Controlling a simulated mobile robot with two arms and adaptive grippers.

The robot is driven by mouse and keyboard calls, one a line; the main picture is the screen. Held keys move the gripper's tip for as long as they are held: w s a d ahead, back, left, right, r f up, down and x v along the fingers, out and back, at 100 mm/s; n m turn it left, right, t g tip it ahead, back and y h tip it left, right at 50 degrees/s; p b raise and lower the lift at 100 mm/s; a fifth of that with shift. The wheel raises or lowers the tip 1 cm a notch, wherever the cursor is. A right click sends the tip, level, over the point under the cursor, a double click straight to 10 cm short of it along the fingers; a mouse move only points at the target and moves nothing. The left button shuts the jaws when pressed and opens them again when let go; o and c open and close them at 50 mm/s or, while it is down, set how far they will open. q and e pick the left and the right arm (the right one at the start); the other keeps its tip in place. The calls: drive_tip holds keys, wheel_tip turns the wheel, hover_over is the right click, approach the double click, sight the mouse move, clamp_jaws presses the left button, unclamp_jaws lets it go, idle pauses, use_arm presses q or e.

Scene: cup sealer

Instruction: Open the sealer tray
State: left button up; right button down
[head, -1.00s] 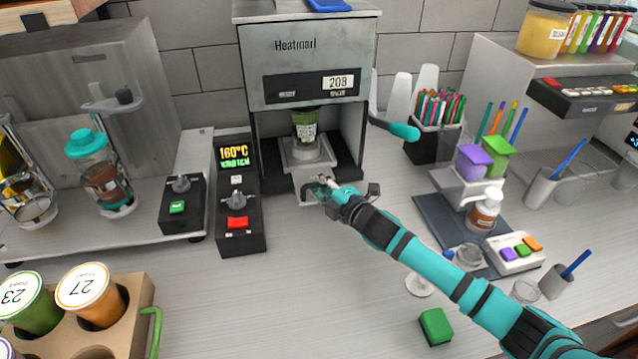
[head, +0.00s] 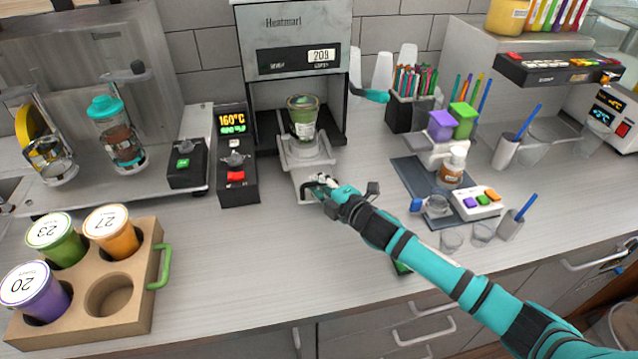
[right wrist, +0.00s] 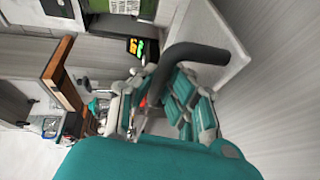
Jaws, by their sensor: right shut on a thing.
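The sealer (head: 292,40) is a grey machine at the back, with a display reading 209. Its light metal tray (head: 311,187) sticks out of the front opening toward me. A green cup with a label (head: 303,119) stands upright in the tray's holder. My right gripper (head: 322,187) is at the tray's front end, shut on the tray's handle. In the right wrist view the dark curved handle (right wrist: 195,52) runs between the fingers (right wrist: 183,100), and part of the pale tray shows beside it. My left gripper is not in view.
A cardboard carrier (head: 90,325) with several lidded cups stands at the front left. A black control box reading 160°C (head: 236,170) is left of the tray. The counter in front of the tray is clear.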

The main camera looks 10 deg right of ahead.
drive_tip(key=shift+w, duration=0.1)
drive_tip(key=c, duration=1.6)
unclamp_jaws()
drive_tip(key=shift+c, duration=0.2)
drive_tip(key=o, duration=0.3)
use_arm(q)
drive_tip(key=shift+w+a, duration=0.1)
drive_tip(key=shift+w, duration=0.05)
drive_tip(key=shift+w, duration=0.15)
use_arm(e)
drive_tip(key=v, duration=1.2)
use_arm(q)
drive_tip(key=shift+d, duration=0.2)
